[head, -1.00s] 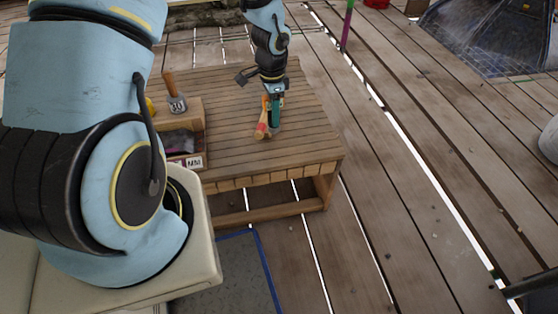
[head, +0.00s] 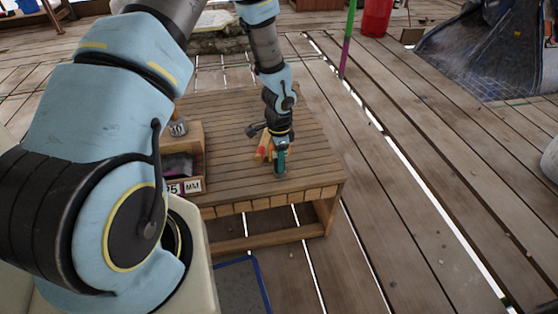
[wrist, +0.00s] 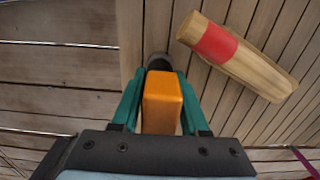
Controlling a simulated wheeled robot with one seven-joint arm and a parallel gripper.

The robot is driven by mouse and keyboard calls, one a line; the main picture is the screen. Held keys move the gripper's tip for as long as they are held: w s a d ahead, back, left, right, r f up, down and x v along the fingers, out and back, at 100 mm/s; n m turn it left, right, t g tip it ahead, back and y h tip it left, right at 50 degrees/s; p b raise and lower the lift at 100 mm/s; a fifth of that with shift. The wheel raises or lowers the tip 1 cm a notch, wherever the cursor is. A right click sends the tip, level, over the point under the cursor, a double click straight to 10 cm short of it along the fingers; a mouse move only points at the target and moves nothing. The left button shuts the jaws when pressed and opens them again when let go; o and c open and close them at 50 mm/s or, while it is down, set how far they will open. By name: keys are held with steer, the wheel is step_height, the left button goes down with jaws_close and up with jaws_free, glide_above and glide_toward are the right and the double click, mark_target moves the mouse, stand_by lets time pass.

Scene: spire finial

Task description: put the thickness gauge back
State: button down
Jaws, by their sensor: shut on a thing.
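My gripper (head: 279,168) points down over the right front part of the slatted wooden table (head: 235,115). In the wrist view its green fingers (wrist: 160,105) are shut on an orange block-shaped body (wrist: 163,100), which seems to be the thickness gauge. A dark rounded part shows just beyond the orange body; I cannot tell whether it belongs to it. In the head view the held thing is mostly hidden by my gripper, and I cannot tell whether it touches the tabletop.
A wooden cylinder with a red band (wrist: 220,44) lies close beside my gripper. A wooden box (head: 190,140) with an "MM" label stands on the table's left, a metal piece marked 30 (head: 178,128) near it. The table's right side is clear.

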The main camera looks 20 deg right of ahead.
steer(key=shift+c, duration=2.1)
jaws_free()
step_height(320, 180, up, 12)
steer(key=shift+p, duration=0.8)
steer(key=w+a+r+n+t, duration=0.1)
steer(key=a+r+n, duration=0.95)
steer(key=a, duration=0.55)
steer(key=s+a+r+n, duration=0.6)
steer(key=a+r+n, duration=0.1)
steer(key=a, duration=0.4)
steer(key=shift+s+r+n+t, duration=0.15)
steer(key=shift+r+n+t, duration=0.1)
steer(key=shift+n+t, duration=0.1)
